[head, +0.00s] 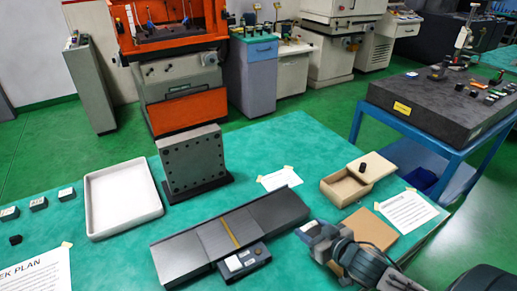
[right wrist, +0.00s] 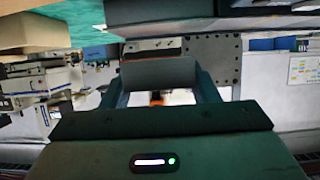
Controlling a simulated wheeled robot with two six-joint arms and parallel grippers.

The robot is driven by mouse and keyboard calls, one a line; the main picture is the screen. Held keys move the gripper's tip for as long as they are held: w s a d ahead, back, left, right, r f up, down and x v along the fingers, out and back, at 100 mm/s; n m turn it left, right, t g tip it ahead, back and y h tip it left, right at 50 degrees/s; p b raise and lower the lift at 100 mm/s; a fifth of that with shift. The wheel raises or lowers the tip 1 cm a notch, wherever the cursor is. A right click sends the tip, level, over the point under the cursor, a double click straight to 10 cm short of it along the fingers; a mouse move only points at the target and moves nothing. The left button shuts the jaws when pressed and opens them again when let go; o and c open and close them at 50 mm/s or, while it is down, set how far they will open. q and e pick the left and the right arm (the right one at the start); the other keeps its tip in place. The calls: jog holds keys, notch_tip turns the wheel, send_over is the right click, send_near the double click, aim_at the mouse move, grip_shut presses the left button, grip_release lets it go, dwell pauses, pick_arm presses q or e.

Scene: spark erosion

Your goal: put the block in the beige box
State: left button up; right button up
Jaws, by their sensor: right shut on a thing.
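My right gripper (head: 318,233) is shut on a small block (head: 309,227) with a pale top, above the table to the right of the long dark device. In the right wrist view the block (right wrist: 158,72) shows as a grey face between the two fingers. The beige box (head: 349,200) stands on the table behind and to the right of the gripper, apart from it. Its lid (head: 382,167), with a black knob, sits shifted to the back right, leaving part of the inside visible. My left gripper is not in view.
A long dark device (head: 180,253) with a small display unit lies left of the gripper. A brown panel (head: 368,231) and a paper sheet (head: 408,212) lie near the box. A drilled grey plate (head: 192,160), white tray (head: 122,160) and several small dark blocks (head: 38,204) are farther left.

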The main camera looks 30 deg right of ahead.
jog(key=shift+w+a+r+h, duration=0.25)
jog(key=shift+w+h, duration=0.05)
jog(key=shift+w, duration=0.15)
jog(key=w+a+r, duration=1)
jog(key=w+a, duration=0.1)
jog(key=a, duration=0.4)
jog(key=shift+m, duration=0.3)
jog(key=s+d+f, duration=0.3)
jog(key=d, duration=0.2)
jog(key=s+d+f, duration=0.3)
jog(key=s+d, duration=0.1)
jog(key=d, duration=0.1)
jog(key=s+d+f, duration=0.3)
jog(key=d+f, duration=0.1)
jog(key=shift+s+d, duration=0.3)
jog(key=shift+d, duration=0.1)
jog(key=shift+s+d+f, duration=0.2)
jog(key=shift+s+d, duration=0.1)
jog(key=shift+s, duration=0.35)
